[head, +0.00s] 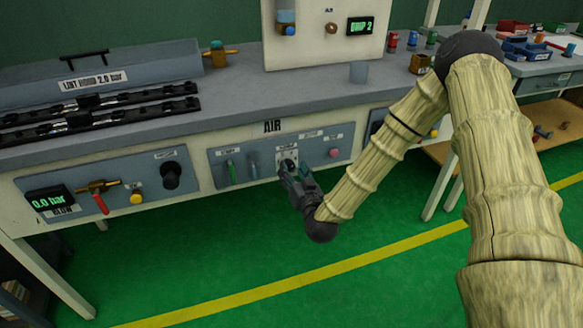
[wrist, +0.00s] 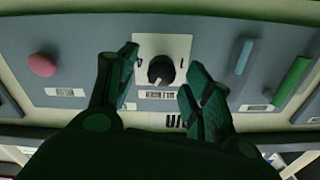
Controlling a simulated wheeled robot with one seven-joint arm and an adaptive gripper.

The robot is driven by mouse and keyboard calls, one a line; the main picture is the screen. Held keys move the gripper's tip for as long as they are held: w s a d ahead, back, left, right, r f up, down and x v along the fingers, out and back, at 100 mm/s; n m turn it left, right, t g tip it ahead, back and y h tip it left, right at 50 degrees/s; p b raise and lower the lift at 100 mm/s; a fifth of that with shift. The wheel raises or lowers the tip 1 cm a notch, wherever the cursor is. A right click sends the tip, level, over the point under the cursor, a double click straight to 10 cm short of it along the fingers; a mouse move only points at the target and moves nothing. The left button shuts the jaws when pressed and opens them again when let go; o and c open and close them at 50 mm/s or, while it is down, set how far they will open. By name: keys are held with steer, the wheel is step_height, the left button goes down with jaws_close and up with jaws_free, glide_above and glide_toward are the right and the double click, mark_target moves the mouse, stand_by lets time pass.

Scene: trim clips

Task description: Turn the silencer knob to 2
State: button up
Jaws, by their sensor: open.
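The silencer knob is most likely the dark round knob (wrist: 161,70) on a white plate (wrist: 178,45), seen between my fingers in the wrist view. The label under it is too small to read surely, and so is its setting. In the head view the white plate (head: 287,154) shows on the AIR panel (head: 215,169), partly covered by my gripper. My gripper (wrist: 158,82) is open, its two dark green fingers on either side of the knob with gaps to it. I cannot tell how far the fingertips are from the panel. The wrist view shows the panel upside down.
On the same panel are a green handle (head: 230,171), a blue-grey handle (head: 253,165) and a pink button (head: 333,153). The left panel carries a black knob (head: 171,174), a red-handled valve (head: 100,203) and a 0.0 bar display (head: 49,198). The green floor (head: 240,240) in front is clear.

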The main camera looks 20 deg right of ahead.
steer(key=shift+w+a, duration=0.1)
steer(key=shift+w, duration=1.3)
